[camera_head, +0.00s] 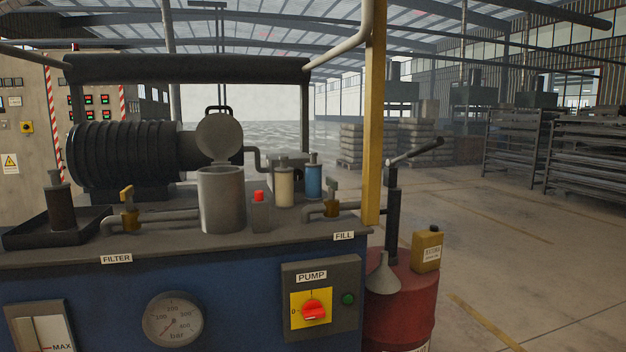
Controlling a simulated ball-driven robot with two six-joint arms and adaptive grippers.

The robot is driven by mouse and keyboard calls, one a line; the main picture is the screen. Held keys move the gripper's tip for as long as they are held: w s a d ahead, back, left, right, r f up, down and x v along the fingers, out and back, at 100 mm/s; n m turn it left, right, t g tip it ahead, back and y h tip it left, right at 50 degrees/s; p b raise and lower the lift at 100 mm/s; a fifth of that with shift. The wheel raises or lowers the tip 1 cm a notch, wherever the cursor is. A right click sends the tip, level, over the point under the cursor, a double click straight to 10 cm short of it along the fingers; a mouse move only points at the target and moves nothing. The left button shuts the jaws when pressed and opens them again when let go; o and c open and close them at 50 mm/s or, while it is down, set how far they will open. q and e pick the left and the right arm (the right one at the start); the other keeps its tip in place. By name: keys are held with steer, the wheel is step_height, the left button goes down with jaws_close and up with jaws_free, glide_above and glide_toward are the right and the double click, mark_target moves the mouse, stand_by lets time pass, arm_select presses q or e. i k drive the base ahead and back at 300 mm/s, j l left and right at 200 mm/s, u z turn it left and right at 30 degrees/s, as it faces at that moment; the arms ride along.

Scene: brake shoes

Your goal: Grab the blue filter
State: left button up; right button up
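The blue filter (314,181) is a small upright cylinder with a grey top. It stands toward the back right of the machine's top, right beside a cream filter (284,187) of similar shape. A brass valve with a handle (331,204) stands in front and to the right of it. Neither of my grippers shows in the head view.
A grey canister with its lid raised (222,200) and a red-button box (260,213) stand left of the filters. A dark filter in a tray (60,208) is at far left. A yellow post (374,120) rises at the right edge; a red drum (402,310) stands beyond.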

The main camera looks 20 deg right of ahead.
mark_target(313, 170)
steer(key=u, duration=0.45)
steer(key=i+l+u, duration=0.4)
steer(key=l, duration=0.2)
steer(key=l+u, duration=0.2)
steer(key=i+l+u, duration=0.25)
steer(key=l, duration=0.25)
steer(key=k, duration=0.1)
